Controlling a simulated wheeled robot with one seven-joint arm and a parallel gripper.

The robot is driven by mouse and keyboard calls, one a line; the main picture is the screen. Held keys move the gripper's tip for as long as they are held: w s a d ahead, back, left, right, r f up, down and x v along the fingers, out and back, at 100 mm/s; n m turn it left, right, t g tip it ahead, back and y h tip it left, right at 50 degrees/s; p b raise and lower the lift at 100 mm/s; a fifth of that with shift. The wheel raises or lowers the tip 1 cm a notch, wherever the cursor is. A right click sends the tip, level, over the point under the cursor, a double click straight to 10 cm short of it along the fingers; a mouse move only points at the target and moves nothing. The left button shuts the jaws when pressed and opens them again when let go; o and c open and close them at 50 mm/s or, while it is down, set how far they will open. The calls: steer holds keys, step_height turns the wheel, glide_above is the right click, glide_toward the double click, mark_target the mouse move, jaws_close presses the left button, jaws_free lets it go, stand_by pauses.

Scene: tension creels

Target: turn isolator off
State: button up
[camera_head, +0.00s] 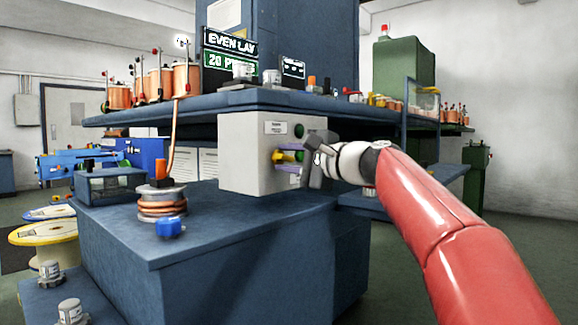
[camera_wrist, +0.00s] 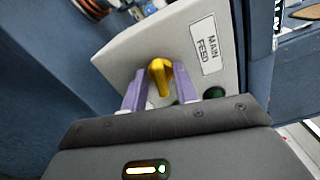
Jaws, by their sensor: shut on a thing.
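The isolator is a pale grey box (camera_head: 247,150) under the blue shelf, with a yellow handle (camera_head: 291,156) on its right-hand face. In the wrist view the yellow handle (camera_wrist: 160,74) stands out from the grey panel (camera_wrist: 128,55), beside a label reading MAIN FEED (camera_wrist: 206,46). My gripper (camera_head: 287,160) reaches the handle from the right. In the wrist view my gripper (camera_wrist: 160,82) has one purple finger on each side of the handle and is shut on it.
A blue shelf (camera_head: 165,110) overhangs the box. A green button (camera_wrist: 214,93) sits near the right finger. Open floor shows at the right.

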steer(key=shift+f+n+b, duration=0.2)
steer(key=shift+n+b, duration=0.15)
steer(key=shift+n, duration=0.55)
steer(key=o, duration=0.6)
steer(key=shift+r, duration=0.1)
steer(key=b+v, duration=0.1)
steer(key=v, duration=0.6)
steer(key=shift+s+d, duration=0.25)
steer(key=shift+d, duration=0.1)
